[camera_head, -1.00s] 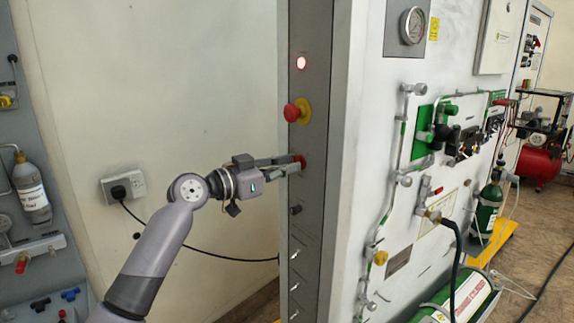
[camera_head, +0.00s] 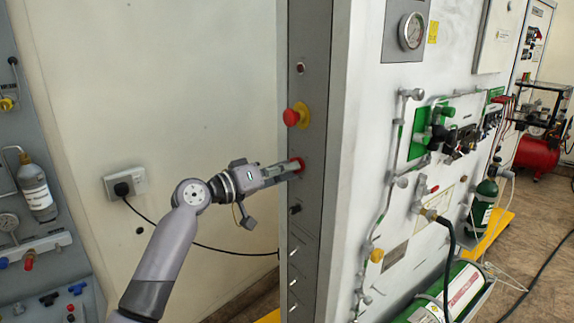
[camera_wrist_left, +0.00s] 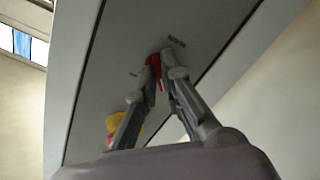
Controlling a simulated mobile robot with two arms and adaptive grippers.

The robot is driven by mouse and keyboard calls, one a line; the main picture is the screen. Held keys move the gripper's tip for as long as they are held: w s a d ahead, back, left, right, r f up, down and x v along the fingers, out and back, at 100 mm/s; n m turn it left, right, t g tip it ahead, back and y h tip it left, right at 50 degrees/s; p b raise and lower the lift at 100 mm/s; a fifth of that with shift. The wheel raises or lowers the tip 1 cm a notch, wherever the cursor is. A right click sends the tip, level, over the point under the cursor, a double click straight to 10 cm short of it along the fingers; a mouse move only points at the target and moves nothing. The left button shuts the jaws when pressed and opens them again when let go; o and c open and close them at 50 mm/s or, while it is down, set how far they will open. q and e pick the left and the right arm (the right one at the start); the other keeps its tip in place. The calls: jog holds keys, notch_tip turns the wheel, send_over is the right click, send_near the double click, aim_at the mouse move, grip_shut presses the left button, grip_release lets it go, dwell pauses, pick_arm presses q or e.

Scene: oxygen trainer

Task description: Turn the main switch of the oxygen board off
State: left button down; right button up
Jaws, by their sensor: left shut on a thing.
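The main switch (camera_head: 301,162) is a small red knob on the narrow grey side panel of the oxygen board (camera_head: 312,215). My left gripper (camera_head: 296,168) reaches it from the left and is shut on it; the fingers hide part of the knob. In the left wrist view the red switch (camera_wrist_left: 154,64) shows between the fingertips of the left gripper (camera_wrist_left: 161,74), with small labels on the panel near it. The indicator lamp (camera_head: 300,68) high on the panel is dark. My right gripper is not in view.
A red push button on a yellow base (camera_head: 296,115) sits just above the switch; it also shows in the left wrist view (camera_wrist_left: 115,122). Smaller knobs and key locks sit below. A wall socket (camera_head: 124,184) with a black cable is at left. Pipes and valves cover the board's front.

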pick_arm(q)
jog(key=shift+r+n, duration=0.1)
jog(key=shift+n, duration=0.3)
jog(key=c, duration=1.7)
grip_release()
jog(key=shift+a, duration=0.1)
jog(key=v, duration=1.2)
jog(key=shift+w, duration=0.1)
